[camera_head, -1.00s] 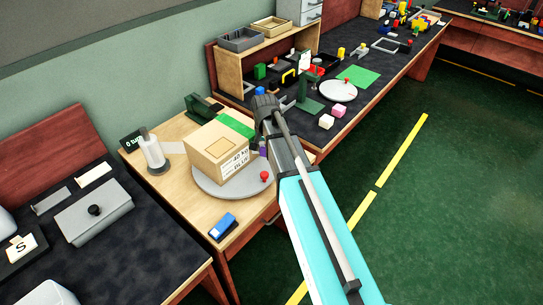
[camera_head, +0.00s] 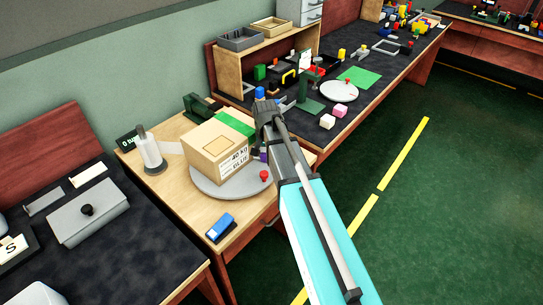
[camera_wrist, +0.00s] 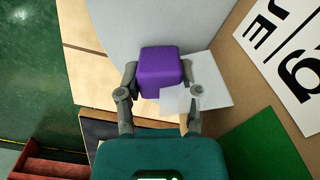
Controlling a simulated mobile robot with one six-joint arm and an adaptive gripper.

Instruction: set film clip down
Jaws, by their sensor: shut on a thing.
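The film clip appears as a purple block (camera_wrist: 160,66) between the two fingers of my gripper (camera_wrist: 160,72) in the wrist view. My gripper is shut on it. A pale, partly see-through film (camera_wrist: 207,82) lies at the block's lower right and overlaps it. In the head view a bit of purple (camera_head: 263,155) shows beside the carton (camera_head: 211,150), mostly hidden by my arm. The carton has a green strip on top and stands on a grey round turntable (camera_head: 205,188). I cannot tell whether the clip touches the turntable or the carton.
A film roll on a stand (camera_head: 151,152) is left of the carton. A blue stapler-like item (camera_head: 221,228) lies at the wooden table's front, and a red knob (camera_head: 264,175) is on the turntable's right. The dark bench (camera_head: 310,130) behind holds several small items.

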